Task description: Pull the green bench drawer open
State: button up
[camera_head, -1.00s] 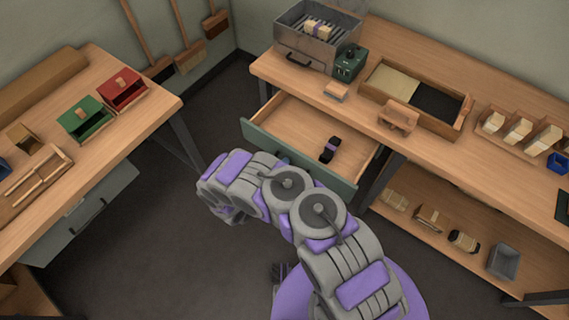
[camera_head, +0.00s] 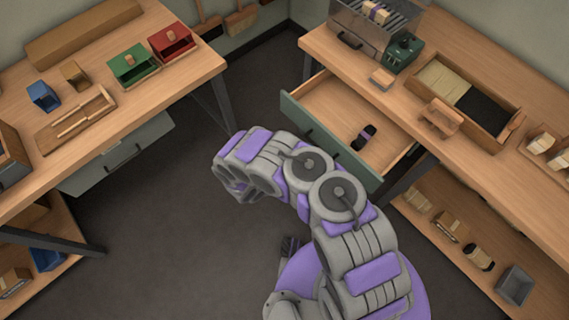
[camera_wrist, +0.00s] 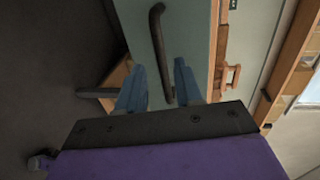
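The green drawer (camera_head: 325,140) of the right-hand bench stands open, its wooden tray showing. A dark object with a purple band (camera_head: 364,137) lies inside it. In the wrist view the green drawer front (camera_wrist: 200,35) carries a dark bar handle (camera_wrist: 158,45). My gripper (camera_wrist: 160,85) is open, its two blue fingers apart. The handle's near end lies between the fingers in the picture; I cannot tell whether they touch it. In the head view my arm is in front of the drawer, and the fingertips are hidden.
The left bench (camera_head: 190,85) holds green (camera_head: 133,65) and red (camera_head: 170,42) bins, with a closed grey-green drawer (camera_head: 115,155) below. The right bench top carries a metal box (camera_head: 370,35) and a wooden tray (camera_head: 465,95). Dark floor (camera_head: 160,225) between the benches is clear.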

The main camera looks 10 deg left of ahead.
jog(key=p+v, duration=0.2)
jog(key=v, duration=1)
